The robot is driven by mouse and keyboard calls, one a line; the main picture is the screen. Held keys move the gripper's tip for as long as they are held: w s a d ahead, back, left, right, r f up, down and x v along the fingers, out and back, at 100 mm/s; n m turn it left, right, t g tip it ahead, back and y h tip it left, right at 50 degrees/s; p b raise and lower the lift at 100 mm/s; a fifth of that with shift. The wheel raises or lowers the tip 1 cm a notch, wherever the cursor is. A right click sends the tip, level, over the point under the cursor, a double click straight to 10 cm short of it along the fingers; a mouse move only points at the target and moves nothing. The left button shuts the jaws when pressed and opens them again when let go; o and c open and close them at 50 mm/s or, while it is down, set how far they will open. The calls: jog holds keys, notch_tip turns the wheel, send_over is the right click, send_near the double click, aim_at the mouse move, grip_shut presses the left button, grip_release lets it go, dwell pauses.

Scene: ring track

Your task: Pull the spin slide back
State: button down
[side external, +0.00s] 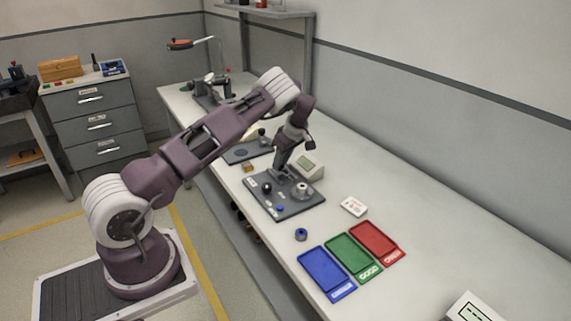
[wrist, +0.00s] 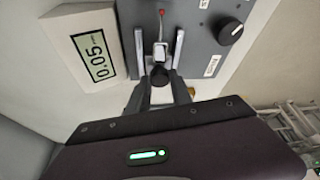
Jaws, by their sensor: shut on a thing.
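The spin slide shows in the wrist view as a small light carriage (wrist: 160,52) with a dark knob (wrist: 160,76), between two metal rails. A thin rod with a red tip stands beyond it. My gripper (wrist: 160,92) is shut on the slide's dark knob, one finger on each side. In the side external view my gripper (side external: 282,171) is low over the far edge of the dark grey device plate (side external: 285,208). The slide is hidden there by my gripper.
A display box (wrist: 95,55) reading 0.05 stands close beside the plate. A black dial (wrist: 229,31) is on the plate. Blue (side external: 326,273), green (side external: 353,257) and red (side external: 376,241) trays lie in front, with a small blue ring (side external: 301,235) nearby.

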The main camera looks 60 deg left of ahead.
jog(key=shift+a, duration=0.35)
jog(key=shift+r, duration=0.1)
jog(key=c, duration=1.1)
grip_release()
jog(key=shift+c, duration=0.2)
